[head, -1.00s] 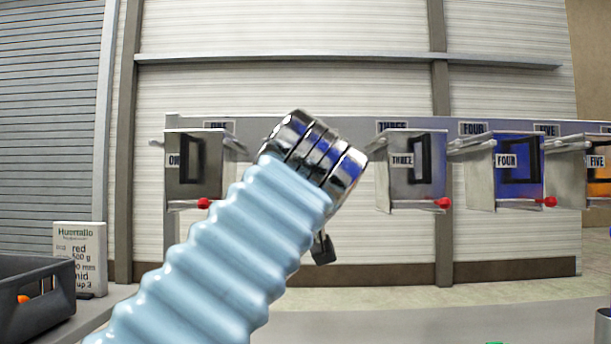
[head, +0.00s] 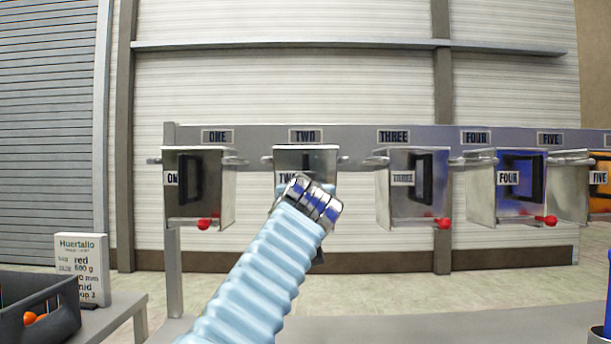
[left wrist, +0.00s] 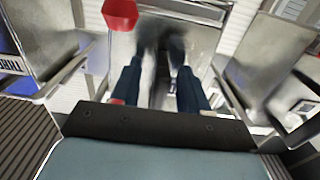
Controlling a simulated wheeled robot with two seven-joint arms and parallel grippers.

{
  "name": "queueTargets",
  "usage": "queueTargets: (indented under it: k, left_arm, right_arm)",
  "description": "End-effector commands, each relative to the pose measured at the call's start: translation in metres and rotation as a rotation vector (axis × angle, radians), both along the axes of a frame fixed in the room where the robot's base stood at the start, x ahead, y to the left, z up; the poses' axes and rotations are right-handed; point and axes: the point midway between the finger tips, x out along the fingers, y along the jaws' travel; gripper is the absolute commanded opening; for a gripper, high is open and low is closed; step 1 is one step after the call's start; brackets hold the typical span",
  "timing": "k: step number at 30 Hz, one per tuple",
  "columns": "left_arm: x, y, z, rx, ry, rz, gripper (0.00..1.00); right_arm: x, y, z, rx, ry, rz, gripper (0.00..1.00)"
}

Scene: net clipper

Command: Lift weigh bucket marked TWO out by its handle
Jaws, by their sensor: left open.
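Weigh bucket TWO (head: 319,158) hangs from the rail under the sign TWO. It is grey metal, with a dark handle partly showing on its front. My left arm's light blue sleeve and wrist cover its lower part in the head view. My left gripper (left wrist: 158,88) is open in the left wrist view, its two dark blue fingers apart and pointing at a shiny metal bucket face (left wrist: 205,40) with a red knob (left wrist: 120,14). Dark blurred shapes lie ahead of the fingertips; I cannot tell handle from reflection. Nothing is held. My right gripper is not in view.
Bucket ONE (head: 214,185) hangs at left. Buckets THREE (head: 402,205), FOUR (head: 508,208) and FIVE (head: 598,166) hang at right, with gaps between. A Huertallo card (head: 82,268) and a dark crate (head: 60,310) stand at lower left.

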Motion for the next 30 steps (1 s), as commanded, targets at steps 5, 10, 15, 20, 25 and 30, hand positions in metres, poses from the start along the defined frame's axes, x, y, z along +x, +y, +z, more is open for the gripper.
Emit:
queueTargets:
  k: [5,10,15,20,25,30]
  left_arm:
    - [0.001,-0.0004,-0.001,-0.001,0.0,-0.001,0.45]
    - [0.0008,-0.0004,-0.001,0.0,0.0,-0.001,0.25]
    - [0.0007,-0.0004,-0.001,0.0,0.0,-0.001,0.0]
    - [0.0007,-0.0004,-0.001,0.0,0.0,-0.001,0.0]
    - [0.0001,-0.0003,0.0007,-0.001,-0.003,-0.002,0.0]
    - [0.0001,-0.0004,0.0029,-0.001,-0.003,-0.002,0.0]
  right_arm:
    - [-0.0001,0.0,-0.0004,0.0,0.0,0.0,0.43]
    - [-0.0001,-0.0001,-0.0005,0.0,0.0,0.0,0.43]
    - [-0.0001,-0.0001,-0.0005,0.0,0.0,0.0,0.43]
    - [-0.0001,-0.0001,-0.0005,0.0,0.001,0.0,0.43]
    - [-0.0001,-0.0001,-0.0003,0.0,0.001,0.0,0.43]
    - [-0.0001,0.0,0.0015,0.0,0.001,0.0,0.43]
